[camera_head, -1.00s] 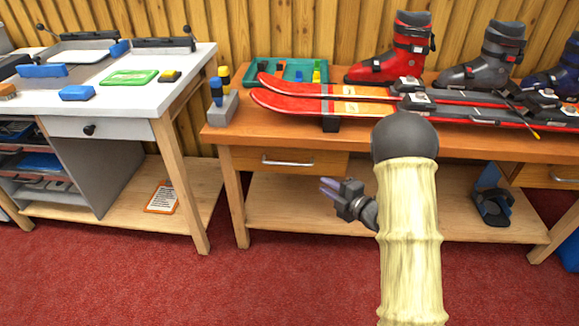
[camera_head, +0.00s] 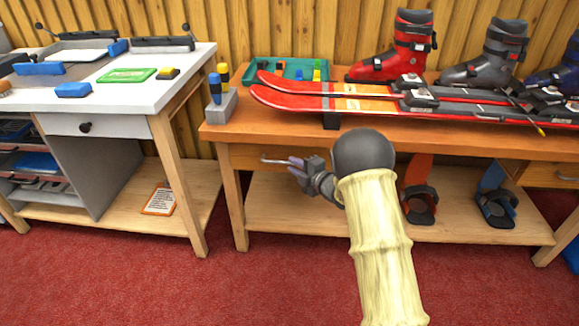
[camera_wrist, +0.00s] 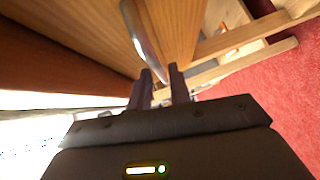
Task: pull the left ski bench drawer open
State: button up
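The left ski bench drawer (camera_head: 247,153) is a wooden front under the bench top, and it looks closed. Its silver bar handle (camera_head: 272,160) shows at its left end; the right end is hidden by my gripper (camera_head: 295,167). In the wrist view the handle (camera_wrist: 143,38) runs down toward the fingertips of my gripper (camera_wrist: 161,72). The two dark fingers stand apart with a gap between them. The handle's near end appears in line with that gap; I cannot tell whether the fingers touch it.
The ski bench (camera_head: 225,132) carries red skis (camera_head: 300,98), a red boot (camera_head: 400,50) and a green tray (camera_head: 265,69). A white workbench (camera_head: 150,100) stands at left. Bindings (camera_head: 420,205) sit on the lower shelf. The red carpet (camera_head: 280,285) in front is clear.

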aim_at(289, 163)
jog(key=shift+x, duration=1.5)
grip_shut()
